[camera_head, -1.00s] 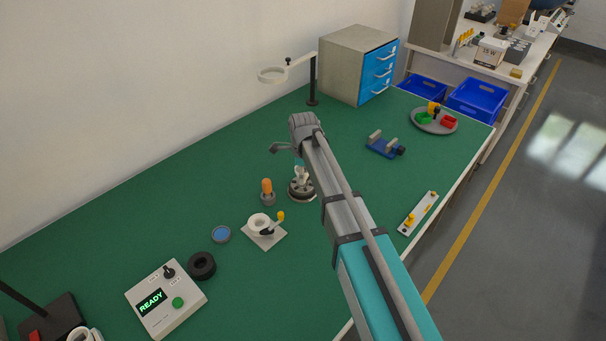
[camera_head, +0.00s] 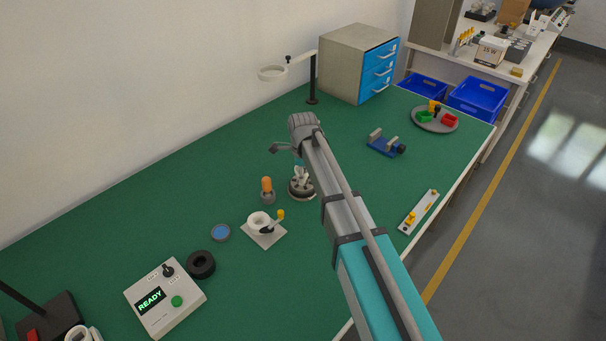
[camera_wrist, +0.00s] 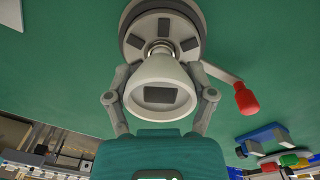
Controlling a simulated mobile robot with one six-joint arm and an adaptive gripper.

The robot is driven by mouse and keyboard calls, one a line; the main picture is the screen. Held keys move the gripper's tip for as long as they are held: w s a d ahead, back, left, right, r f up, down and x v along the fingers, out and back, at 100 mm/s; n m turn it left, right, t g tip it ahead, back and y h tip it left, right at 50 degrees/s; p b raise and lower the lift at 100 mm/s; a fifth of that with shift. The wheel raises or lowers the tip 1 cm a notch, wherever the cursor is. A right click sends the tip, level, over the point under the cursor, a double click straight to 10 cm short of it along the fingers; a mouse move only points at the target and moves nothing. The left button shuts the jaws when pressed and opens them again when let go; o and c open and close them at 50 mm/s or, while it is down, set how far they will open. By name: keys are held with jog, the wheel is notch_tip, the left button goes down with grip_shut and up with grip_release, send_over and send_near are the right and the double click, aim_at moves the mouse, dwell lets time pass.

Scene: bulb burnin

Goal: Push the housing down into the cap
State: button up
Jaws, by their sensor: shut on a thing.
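The white, bell-shaped housing (camera_wrist: 160,72) stands between the two fingers of my gripper (camera_wrist: 159,96) in the wrist view, held from both sides. Its narrow end points at a round grey fixture (camera_wrist: 132,44) with dark pads. A shiny metal ring, apparently the cap (camera_wrist: 158,47), shows at that narrow end, over the fixture's middle. The housing and ring look touching, but I cannot tell how deep one sits in the other. In the head view the fixture (camera_head: 301,193) stands on the green table, with my gripper (camera_head: 301,176) just above it, partly hidden by my arm.
A red-knobbed lever (camera_wrist: 246,99) sits right of the fixture in the wrist view. An orange-topped piece (camera_head: 267,188) stands close left of the fixture. A white toggle fixture (camera_head: 264,231) and a READY box (camera_head: 165,298) lie nearer. A blue vise (camera_head: 385,144) is farther right.

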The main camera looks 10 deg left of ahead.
jog(key=shift+f+b, duration=0.7)
jog(key=shift+f, duration=0.1)
dwell(1.0)
jog(key=o, duration=0.9)
jog(key=shift+r, duration=0.25)
